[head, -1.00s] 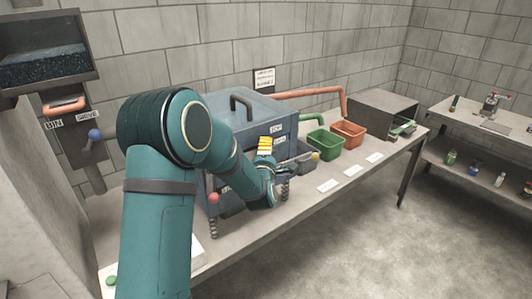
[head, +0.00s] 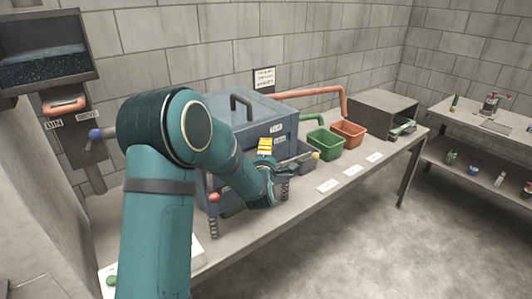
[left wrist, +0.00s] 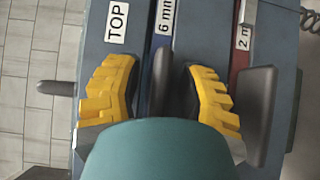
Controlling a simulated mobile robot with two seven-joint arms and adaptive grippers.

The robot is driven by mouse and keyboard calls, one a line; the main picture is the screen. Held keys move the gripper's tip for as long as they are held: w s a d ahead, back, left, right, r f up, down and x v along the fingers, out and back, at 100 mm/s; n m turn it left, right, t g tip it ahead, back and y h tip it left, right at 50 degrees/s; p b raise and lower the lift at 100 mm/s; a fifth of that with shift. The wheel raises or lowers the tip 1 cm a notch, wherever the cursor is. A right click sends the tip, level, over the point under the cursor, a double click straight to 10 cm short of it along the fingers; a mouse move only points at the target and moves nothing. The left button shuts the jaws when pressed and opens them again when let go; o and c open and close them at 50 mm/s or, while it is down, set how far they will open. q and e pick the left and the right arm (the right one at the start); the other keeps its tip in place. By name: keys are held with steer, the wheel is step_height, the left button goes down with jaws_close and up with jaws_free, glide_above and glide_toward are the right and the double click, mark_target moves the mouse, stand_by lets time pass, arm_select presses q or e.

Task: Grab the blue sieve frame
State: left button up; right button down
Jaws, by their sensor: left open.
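The blue-grey sieve machine (head: 235,115) stands on the bench behind my arm. In the left wrist view, a narrow blue frame edge (left wrist: 154,62) with a "6 m…" label (left wrist: 165,18) lies between the "TOP" section and a red-edged frame (left wrist: 240,50). A dark handle on the blue frame sits between my left gripper's yellow fingers (left wrist: 160,95). The fingers are open, one on each side, with gaps showing. In the head view the left gripper (head: 265,146) is at the machine's front. My right gripper is not in view.
Another dark handle (left wrist: 258,115) stands close beside the right finger. Green (head: 325,143) and orange (head: 348,133) bins stand right of the machine. The bench front holds small labels (head: 328,185). The floor at right is clear.

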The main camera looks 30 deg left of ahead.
arm_select(q)
steer(key=shift+s, duration=0.1)
steer(key=v, duration=1.2)
